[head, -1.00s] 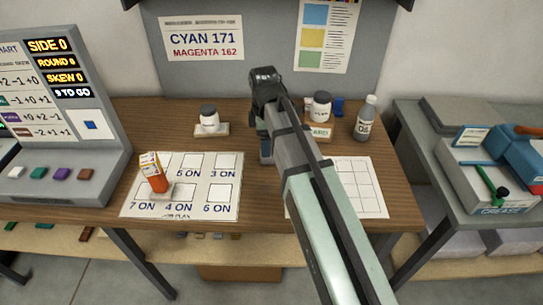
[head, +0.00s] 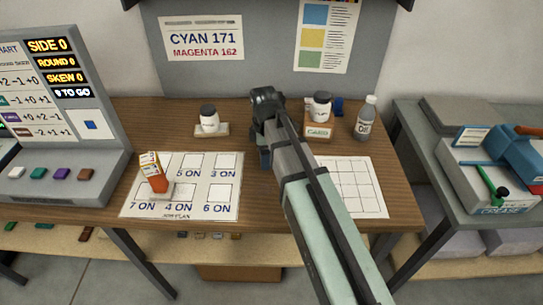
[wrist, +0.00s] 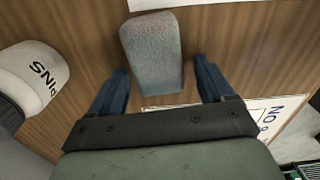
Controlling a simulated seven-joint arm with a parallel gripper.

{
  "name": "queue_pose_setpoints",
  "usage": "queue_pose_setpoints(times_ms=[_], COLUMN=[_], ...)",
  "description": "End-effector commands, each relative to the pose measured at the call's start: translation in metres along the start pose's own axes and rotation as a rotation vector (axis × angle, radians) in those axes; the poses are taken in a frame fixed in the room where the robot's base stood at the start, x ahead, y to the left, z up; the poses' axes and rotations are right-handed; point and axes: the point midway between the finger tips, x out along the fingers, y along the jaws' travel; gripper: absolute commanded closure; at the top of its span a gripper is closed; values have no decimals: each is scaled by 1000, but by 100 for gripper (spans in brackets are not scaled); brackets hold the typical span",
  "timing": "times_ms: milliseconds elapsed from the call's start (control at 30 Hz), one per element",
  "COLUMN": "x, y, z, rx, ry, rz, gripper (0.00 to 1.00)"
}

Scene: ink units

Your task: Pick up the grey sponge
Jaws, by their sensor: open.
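The grey sponge (wrist: 153,52) lies on the wooden table in the wrist view, a rounded, speckled block. My gripper (wrist: 161,67) is open, with one blue finger on each side of the sponge's near part. Gaps show between the fingers and the sponge, so it is not gripped. I cannot tell how high the fingertips are above the table. In the head view my gripper (head: 265,158) is over the middle of the table, and my arm hides the sponge.
A white jar (wrist: 33,82) marked PINS is close on the left in the wrist view. The head view shows a plan sheet (head: 210,163) with an orange-red item (head: 155,177) on it, a grid sheet (head: 365,190), and an oil bottle (head: 365,122) at the back right.

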Motion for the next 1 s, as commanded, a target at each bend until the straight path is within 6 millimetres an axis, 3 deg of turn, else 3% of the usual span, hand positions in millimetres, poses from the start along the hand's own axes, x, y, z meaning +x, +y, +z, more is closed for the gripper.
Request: queue_pose_setpoints(times_ms=[67, 633, 1000], x=[0, 0, -8], y=[0, 0, 1], z=[0, 0, 0], rx=[0, 0, 0], ry=[0, 0, 0], rz=[0, 0, 2], gripper=[20, 74, 74])
